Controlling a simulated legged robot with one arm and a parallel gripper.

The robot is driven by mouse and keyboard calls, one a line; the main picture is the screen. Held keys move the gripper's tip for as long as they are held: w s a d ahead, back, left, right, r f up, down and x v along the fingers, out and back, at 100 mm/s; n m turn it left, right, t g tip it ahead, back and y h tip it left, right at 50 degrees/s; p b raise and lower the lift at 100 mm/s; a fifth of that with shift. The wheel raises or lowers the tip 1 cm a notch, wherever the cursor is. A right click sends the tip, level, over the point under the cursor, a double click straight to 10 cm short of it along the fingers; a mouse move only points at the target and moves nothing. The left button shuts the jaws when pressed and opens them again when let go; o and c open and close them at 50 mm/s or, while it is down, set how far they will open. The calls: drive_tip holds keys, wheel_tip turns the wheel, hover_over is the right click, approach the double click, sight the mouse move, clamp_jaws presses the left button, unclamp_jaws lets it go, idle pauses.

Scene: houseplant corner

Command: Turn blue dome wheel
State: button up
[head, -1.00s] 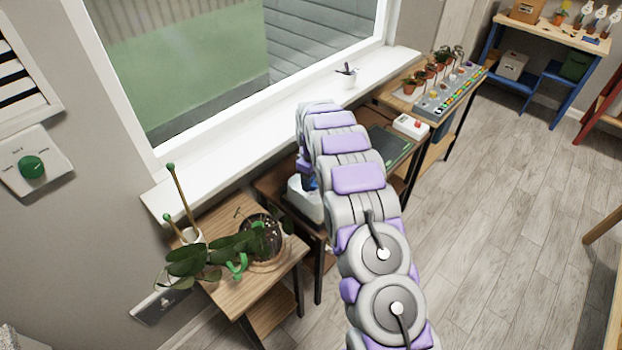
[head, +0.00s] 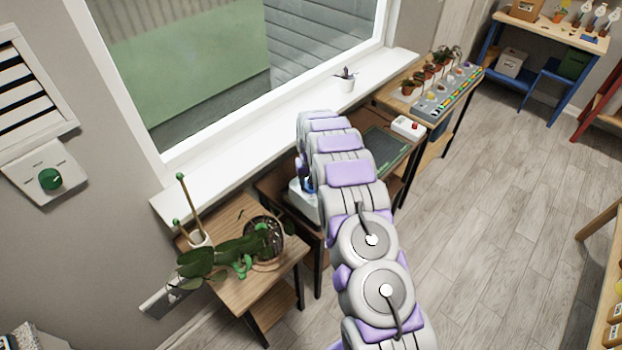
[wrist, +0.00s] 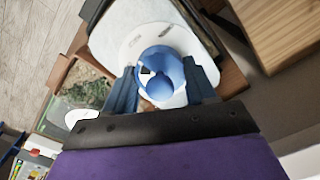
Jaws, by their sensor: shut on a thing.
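The blue dome wheel (wrist: 154,64) is in the middle of the wrist view, a round blue knob with a small dark-and-white mark near its centre. It sits on a rounded white base (wrist: 108,38). My gripper (wrist: 160,72) has a blue finger on each side of the wheel and is shut on it. In the head view my arm covers the wheel and most of the gripper. A pale part of the white base (head: 300,200) shows left of the arm there.
The white window sill (head: 220,176) runs behind. A dark green tray (head: 386,148) and a white box with a red button (head: 407,126) lie beyond my arm.

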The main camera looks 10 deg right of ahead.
drive_tip(key=m+p, duration=0.2)
drive_tip(key=m, duration=0.3)
drive_tip(key=shift+m+p, duration=0.3)
drive_tip(key=shift+p, duration=0.05)
drive_tip(key=m+p, duration=0.2)
drive_tip(key=m, duration=0.2)
drive_tip(key=shift+m, duration=0.7)
drive_tip(key=o, duration=1.1)
drive_tip(key=shift+c, duration=0.2)
wheel_tip(320, 180, up, 17)
drive_tip(key=p, duration=0.1)
